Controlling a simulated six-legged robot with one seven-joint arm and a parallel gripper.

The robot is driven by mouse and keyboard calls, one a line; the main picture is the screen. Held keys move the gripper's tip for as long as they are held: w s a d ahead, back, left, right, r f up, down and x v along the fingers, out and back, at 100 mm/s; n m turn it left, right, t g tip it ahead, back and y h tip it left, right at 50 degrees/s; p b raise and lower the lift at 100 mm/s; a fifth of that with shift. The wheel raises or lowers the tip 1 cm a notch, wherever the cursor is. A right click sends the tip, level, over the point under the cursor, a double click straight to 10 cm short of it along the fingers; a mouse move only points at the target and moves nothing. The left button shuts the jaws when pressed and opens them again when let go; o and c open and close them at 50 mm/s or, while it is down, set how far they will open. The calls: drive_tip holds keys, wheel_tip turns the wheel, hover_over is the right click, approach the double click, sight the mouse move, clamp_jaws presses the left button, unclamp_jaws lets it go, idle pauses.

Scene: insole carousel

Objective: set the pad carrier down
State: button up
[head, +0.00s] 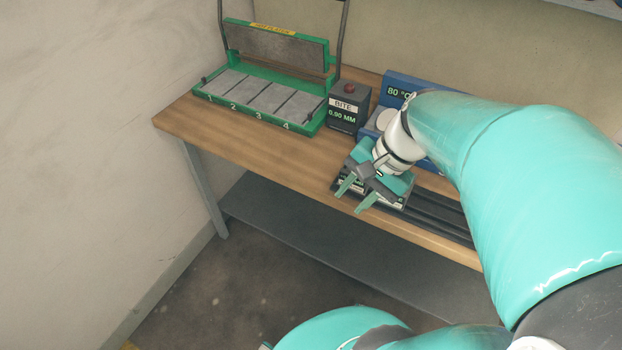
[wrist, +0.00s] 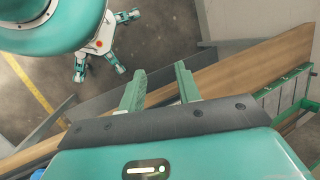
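My gripper (head: 355,195) is over the front edge of the wooden bench. Its two green fingers stand apart in the wrist view (wrist: 159,72), with nothing between them. A dark block with small pale labels (head: 397,206) sits under and beside the gripper, at the left end of the black rails (head: 440,210). The gripper hides most of it. I cannot tell whether this block is the pad carrier or a fixed station. No pad carrier can be clearly made out in either view.
A green hot platen press (head: 262,122) with numbered slots 1 to 4 stands at the bench's left. A dark "BITE" gauge box (head: 349,104) and a blue unit reading 80 °C (head: 397,88) stand behind my gripper. Bare wooden bench (head: 235,126) lies before the press.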

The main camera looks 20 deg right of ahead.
drive_tip(key=a+r+n+t+h, duration=0.3)
drive_tip(key=a+r+n, duration=0.4)
drive_tip(key=n, duration=0.4)
drive_tip(key=shift+s+a+t+h, duration=0.3)
drive_tip(key=shift+s+a+h, duration=0.15)
drive_tip(key=shift+a+h, duration=0.45)
